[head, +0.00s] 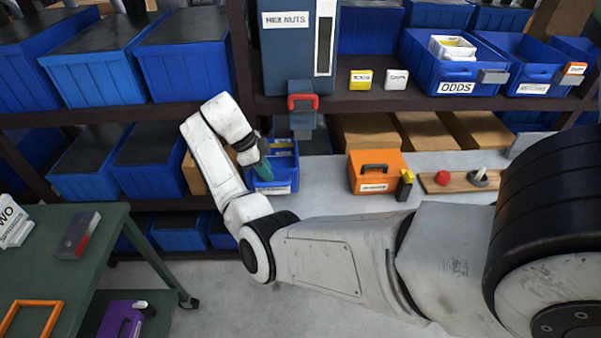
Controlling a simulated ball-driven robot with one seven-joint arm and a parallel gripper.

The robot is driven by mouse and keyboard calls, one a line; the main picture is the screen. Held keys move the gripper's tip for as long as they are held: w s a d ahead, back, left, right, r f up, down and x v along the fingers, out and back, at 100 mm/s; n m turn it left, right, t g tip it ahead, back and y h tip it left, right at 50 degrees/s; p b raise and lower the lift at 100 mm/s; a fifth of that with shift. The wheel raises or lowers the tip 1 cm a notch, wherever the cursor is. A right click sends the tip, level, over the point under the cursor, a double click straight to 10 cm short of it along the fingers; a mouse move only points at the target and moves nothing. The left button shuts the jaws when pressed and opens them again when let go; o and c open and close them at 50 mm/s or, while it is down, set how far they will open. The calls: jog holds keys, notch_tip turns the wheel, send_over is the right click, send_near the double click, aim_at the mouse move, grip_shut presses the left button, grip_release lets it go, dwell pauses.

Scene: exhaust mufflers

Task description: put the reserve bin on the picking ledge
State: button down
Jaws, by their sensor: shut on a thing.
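A small blue bin (285,172) with a white front label is in the middle left of the head view; its label is too small to read, and I take it for the reserve bin. My gripper (264,171), with dark green fingers, is shut on this bin at its left side and covers part of it. The bin is upright, at the left end of a pale grey ledge (323,178), which I take for the picking ledge. I cannot tell whether the bin touches the ledge or hangs just above it.
An orange case (376,171) with a handle stands on the ledge, right of the bin. A wooden board (450,184) with a red knob lies further right. A hex nuts dispenser (297,40) with a red handle hangs above. A green table (80,268) stands left.

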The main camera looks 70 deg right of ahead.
aim_at(297, 170)
jog(key=s+d, duration=0.1)
jog(key=s, duration=0.1)
jog(key=s+d+p, duration=0.1)
jog(key=s, duration=0.2)
jog(key=s+d+p, duration=0.1)
jog(key=s, duration=0.1)
jog(key=shift+s+d, duration=0.25)
jog(key=shift+p+x, duration=0.75)
jog(key=shift+x, duration=1.1)
jog(key=shift+w+f, duration=0.1)
jog(key=shift+w, duration=0.05)
jog(key=c, duration=1.7)
grip_release()
jog(key=shift+f, duration=0.1)
jog(key=o, duration=0.5)
